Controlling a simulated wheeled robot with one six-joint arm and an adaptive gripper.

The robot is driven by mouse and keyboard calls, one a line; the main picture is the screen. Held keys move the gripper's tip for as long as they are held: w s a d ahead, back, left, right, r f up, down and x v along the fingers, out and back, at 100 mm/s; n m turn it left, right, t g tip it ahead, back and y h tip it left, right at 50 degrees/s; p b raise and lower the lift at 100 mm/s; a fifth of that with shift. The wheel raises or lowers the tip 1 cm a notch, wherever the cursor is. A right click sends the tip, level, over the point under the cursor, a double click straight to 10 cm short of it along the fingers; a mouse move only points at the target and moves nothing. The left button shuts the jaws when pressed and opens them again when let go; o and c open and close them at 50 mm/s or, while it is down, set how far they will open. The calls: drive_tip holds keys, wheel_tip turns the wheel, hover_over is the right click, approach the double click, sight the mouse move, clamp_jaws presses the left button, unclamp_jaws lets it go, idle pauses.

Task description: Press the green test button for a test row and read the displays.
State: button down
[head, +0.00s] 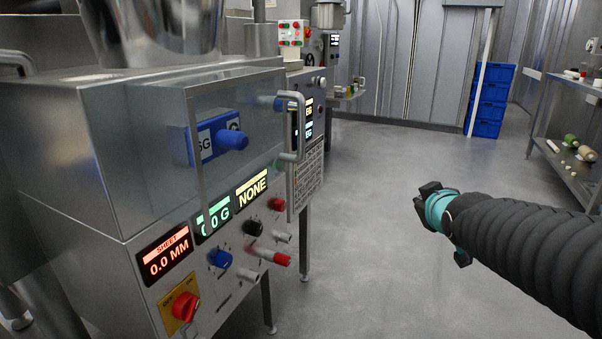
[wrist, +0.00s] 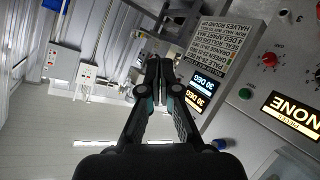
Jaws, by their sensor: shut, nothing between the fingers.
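In the head view the near steel machine has a lit red SHEET display (head: 165,255) reading 0.0 MM, a green display (head: 214,216) whose visible part reads 0 G, and a yellow display (head: 251,190) reading NONE. The NONE display (wrist: 295,113) also shows upside down in the wrist view. There a green button (wrist: 246,93) sits on the panel, right of the gripper. Two lit displays, pale blue (wrist: 207,82) and orange (wrist: 195,101), each read 30 DEG. My gripper (head: 432,205) is shut and empty, over open floor, apart from the panels. It also shows in the wrist view (wrist: 154,72).
A clear guard with a handle (head: 293,125) covers the near machine's front. A red-tipped lever (head: 270,256) and several knobs stick out below. A printed plate (wrist: 225,47) is beside the 30 DEG displays. Blue crates (head: 490,100) and a shelf (head: 565,165) stand behind; the floor between is clear.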

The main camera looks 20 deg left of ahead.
drive_tip(key=w+a+f+n+y+b, duration=0.1)
drive_tip(key=w+a+n+y, duration=0.3)
drive_tip(key=a, duration=0.7)
drive_tip(key=w+a+f+n+t+y+b, duration=0.1)
drive_tip(key=w+a+n+y, duration=0.3)
drive_tip(key=a, duration=0.8)
drive_tip(key=shift+w+a+f+n+t+y+b, duration=0.25)
drive_tip(key=shift+w+n+y, duration=0.2)
drive_tip(key=shift+w, duration=0.5)
drive_tip(key=a, duration=0.8)
drive_tip(key=shift+w+a+p, duration=0.3)
drive_tip(key=shift+w+p, duration=0.1)
drive_tip(key=shift+p, duration=0.05)
drive_tip(key=shift+a+b, duration=0.15)
drive_tip(key=shift+b, duration=0.15)
drive_tip(key=shift+a, duration=0.25)
